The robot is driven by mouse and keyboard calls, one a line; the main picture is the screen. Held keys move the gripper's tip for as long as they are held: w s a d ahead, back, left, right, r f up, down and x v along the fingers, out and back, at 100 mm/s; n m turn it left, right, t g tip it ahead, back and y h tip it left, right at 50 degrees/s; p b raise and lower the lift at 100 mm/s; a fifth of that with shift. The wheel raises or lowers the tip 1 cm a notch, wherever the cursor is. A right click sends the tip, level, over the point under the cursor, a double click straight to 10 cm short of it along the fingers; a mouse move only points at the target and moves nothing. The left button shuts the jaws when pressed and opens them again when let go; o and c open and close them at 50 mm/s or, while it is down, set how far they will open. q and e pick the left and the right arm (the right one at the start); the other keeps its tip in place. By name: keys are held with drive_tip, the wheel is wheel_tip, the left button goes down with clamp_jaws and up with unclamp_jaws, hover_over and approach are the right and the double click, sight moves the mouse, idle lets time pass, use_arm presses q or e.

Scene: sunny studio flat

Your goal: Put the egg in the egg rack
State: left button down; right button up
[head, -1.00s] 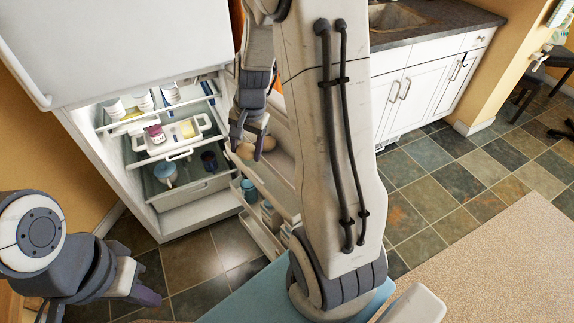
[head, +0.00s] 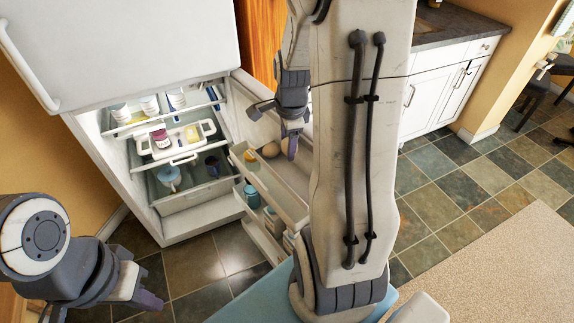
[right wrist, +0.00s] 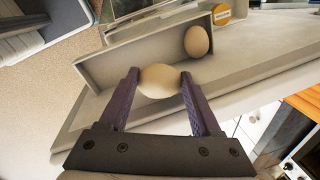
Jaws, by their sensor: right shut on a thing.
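My right gripper (right wrist: 158,84) is shut on a pale egg (right wrist: 158,80), held between its two fingertips over the rim of a white door bin. I cannot tell for sure which fitting is the egg rack. My left gripper (head: 103,306) is empty and open at the lower left, partly cut off.
The open fridge holds a white handled tray (head: 150,150) with a purple jar and a blue cup (head: 170,176) below. A yellow-topped item (head: 249,156) stands in the bin beside the loose egg. Blue jars (head: 251,195) stand in a lower bin. Floor tiles (head: 450,185) are clear.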

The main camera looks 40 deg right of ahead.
wheel_tip(320, 180, down, 8)
drive_tip(key=shift+r, duration=0.1)
drive_tip(key=shift+b, duration=0.3)
drive_tip(key=o, duration=1.4)
